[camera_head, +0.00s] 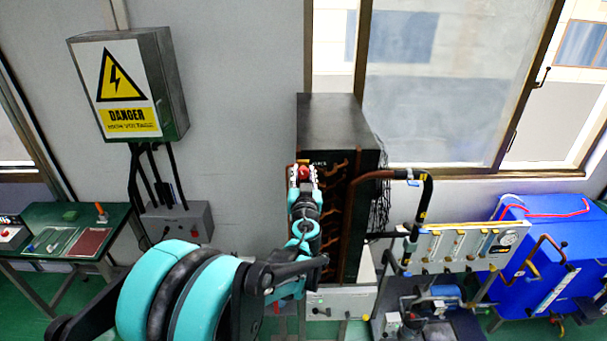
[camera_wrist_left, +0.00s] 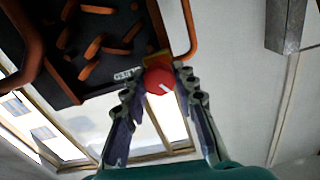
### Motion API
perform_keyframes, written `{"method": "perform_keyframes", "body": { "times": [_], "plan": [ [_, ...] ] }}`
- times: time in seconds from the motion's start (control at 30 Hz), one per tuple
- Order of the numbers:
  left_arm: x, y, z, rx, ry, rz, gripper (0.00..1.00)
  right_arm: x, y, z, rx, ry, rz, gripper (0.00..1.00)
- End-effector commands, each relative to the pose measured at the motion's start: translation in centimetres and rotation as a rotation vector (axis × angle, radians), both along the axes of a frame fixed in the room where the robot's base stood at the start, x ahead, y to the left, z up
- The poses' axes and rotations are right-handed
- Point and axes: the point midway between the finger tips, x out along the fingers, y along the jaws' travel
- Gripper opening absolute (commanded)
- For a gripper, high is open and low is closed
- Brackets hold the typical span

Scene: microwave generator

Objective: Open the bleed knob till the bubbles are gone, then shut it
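The bleed knob (camera_head: 304,171) is small, red and round, at the front upper left of a dark cabinet (camera_head: 334,120) with copper pipes. In the left wrist view the red knob (camera_wrist_left: 159,80) carries a short white line slanting toward lower right. My left gripper (camera_head: 304,180) reaches up to the knob. In the left wrist view its two fingers (camera_wrist_left: 160,78) close in on both sides of the knob and appear to touch it. No bubbles can be made out at this size. My right gripper is out of view.
A panel of flow tubes (camera_head: 460,246) stands right of the cabinet, with a bent pipe (camera_head: 428,195) beside it. A blue tank (camera_head: 540,250) is at far right. A danger box (camera_head: 127,85) hangs on the wall, and a green table (camera_head: 70,235) stands at left.

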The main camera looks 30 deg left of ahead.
Motion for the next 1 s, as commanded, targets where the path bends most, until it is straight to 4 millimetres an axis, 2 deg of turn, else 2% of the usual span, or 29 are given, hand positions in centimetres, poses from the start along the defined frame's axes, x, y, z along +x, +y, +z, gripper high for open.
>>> {"method": "perform_keyframes", "body": {
  "times": [0.27,0.47,1.0],
  "plan": [
    [0.0,0.0,0.0,0.020,0.012,0.000,0.00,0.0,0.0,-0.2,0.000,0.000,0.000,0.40],
    [0.0,0.0,-0.1,0.095,0.059,0.000,0.00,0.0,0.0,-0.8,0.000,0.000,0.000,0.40],
    [0.1,-0.1,-0.2,0.506,0.310,0.000,0.00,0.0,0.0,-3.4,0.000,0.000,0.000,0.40]
  ]
}}
